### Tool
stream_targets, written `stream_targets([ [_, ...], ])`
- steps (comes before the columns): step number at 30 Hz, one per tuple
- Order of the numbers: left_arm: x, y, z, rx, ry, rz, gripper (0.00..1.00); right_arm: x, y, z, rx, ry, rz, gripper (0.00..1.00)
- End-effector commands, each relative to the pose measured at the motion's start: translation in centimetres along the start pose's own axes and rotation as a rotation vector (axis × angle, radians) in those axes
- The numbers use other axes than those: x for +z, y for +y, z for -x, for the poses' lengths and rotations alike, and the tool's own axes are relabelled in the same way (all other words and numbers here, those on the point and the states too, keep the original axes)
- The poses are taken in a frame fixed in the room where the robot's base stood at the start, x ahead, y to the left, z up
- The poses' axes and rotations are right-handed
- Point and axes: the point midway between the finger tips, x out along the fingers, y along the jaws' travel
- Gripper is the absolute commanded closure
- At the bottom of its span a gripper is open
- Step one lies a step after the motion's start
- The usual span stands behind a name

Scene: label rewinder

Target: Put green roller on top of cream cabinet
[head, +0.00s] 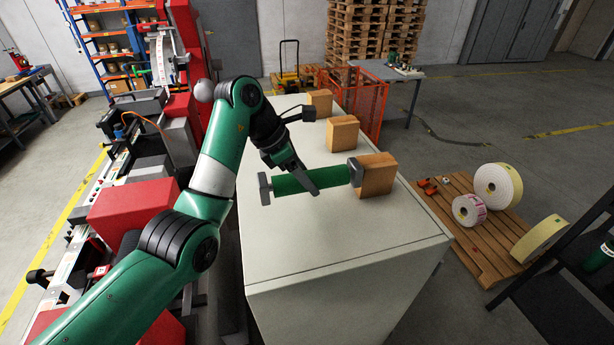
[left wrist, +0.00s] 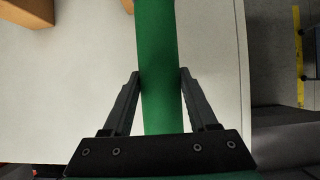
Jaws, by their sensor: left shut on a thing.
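The green roller (head: 330,177) has dark end pieces and is over the top of the cream cabinet (head: 300,240). My left gripper (head: 308,184) is shut on the green roller. In the left wrist view the roller (left wrist: 158,60) runs between the two fingers of the left gripper (left wrist: 160,85), with the cabinet top (left wrist: 60,80) behind it. The roller's right end is close to the nearest wooden block; I cannot tell whether they touch. I cannot tell whether the roller rests on the cabinet top or is just above it. My right gripper is not in view.
Three wooden blocks stand along the cabinet's right side: near (head: 377,176), middle (head: 342,134) and far (head: 320,102). The front of the cabinet top is clear. A red and grey machine (head: 130,205) stands at left. A pallet (head: 480,245) with label rolls lies on the floor at right.

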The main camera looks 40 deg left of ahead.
Motion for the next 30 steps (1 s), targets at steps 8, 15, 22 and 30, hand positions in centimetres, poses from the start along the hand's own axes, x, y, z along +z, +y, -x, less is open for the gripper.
stream_targets([
  [8, -0.2, 0.0, -0.4, 0.001, -0.002, -0.001, 1.0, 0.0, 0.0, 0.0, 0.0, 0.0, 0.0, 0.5],
  [15, -1.3, 0.0, -2.3, 0.0, -0.001, -0.001, 1.0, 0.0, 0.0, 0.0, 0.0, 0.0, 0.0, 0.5],
  [22, -2.4, 0.0, -4.3, 0.002, -0.002, -0.001, 1.0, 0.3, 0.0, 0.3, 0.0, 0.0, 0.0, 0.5],
  [30, -2.9, 0.0, -5.2, 0.003, -0.004, -0.002, 1.0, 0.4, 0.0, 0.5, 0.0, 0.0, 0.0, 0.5],
])
